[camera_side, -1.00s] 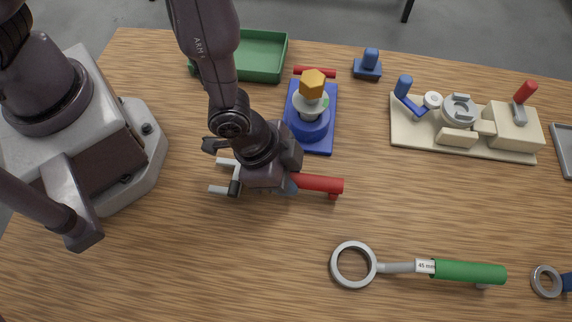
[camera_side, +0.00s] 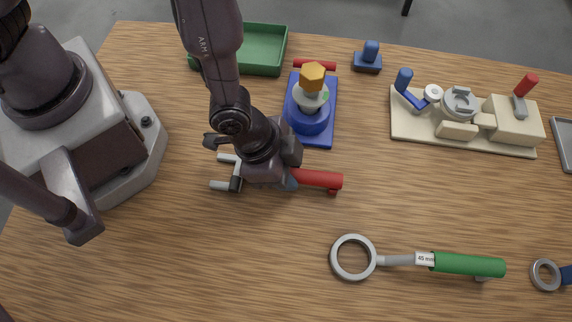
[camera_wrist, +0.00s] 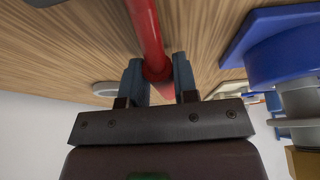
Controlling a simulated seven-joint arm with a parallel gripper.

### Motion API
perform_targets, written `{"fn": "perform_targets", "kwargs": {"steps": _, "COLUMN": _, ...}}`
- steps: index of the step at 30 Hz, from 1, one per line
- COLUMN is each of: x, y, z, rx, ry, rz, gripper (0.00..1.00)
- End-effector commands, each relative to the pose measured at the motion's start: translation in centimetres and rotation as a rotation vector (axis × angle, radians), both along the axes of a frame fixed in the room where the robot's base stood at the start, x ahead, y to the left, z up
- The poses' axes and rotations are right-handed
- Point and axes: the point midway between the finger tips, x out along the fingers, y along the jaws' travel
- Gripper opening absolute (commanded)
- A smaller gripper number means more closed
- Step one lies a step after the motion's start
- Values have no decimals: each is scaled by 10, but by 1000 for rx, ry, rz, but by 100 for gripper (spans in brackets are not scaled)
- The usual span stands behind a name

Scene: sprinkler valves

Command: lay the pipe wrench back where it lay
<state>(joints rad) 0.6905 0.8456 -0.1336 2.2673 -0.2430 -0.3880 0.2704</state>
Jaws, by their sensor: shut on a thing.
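The pipe wrench has a red handle (camera_side: 320,179) and grey jaws pointing left. It lies level, at or just above the wooden table; the side view does not show clearly whether it touches. My gripper (camera_side: 288,181) is over its middle, pointing down, and hides part of it. In the wrist view, the two blue-grey fingers of my gripper (camera_wrist: 160,82) are shut on either side of the red handle (camera_wrist: 147,35).
A blue valve stand (camera_side: 322,128) with an orange knob is close behind the wrench. A green tray (camera_side: 262,69), a small blue block (camera_side: 368,65) and a beige valve board (camera_side: 410,133) stand at the back. A green-handled ring wrench (camera_side: 467,264) lies front right. The front left table is clear.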

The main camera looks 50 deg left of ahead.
Motion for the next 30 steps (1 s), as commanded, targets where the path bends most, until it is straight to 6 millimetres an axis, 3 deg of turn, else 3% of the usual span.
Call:
{"fn": "perform_targets", "kwargs": {"steps": 2, "x": 0, "y": 0, "z": -1, "rx": -1, "ry": -1, "rz": 0, "gripper": 0}}
{"fn": "perform_targets", "kwargs": {"steps": 3, "x": 0, "y": 0, "z": -1, "rx": -1, "ry": -1, "rz": 0, "gripper": 37}}
{"fn": "perform_targets", "kwargs": {"steps": 6, "x": 0, "y": 0, "z": -1, "rx": -1, "ry": -1, "rz": 0, "gripper": 57}}
{"fn": "perform_targets", "kwargs": {"steps": 17, "x": -1, "y": 1, "z": 4, "rx": -1, "ry": -1, "rz": 0, "gripper": 57}}
{"fn": "perform_targets", "kwargs": {"steps": 30, "x": -21, "y": 21, "z": 70, "rx": -3, "ry": -5, "rz": -1, "gripper": 57}}
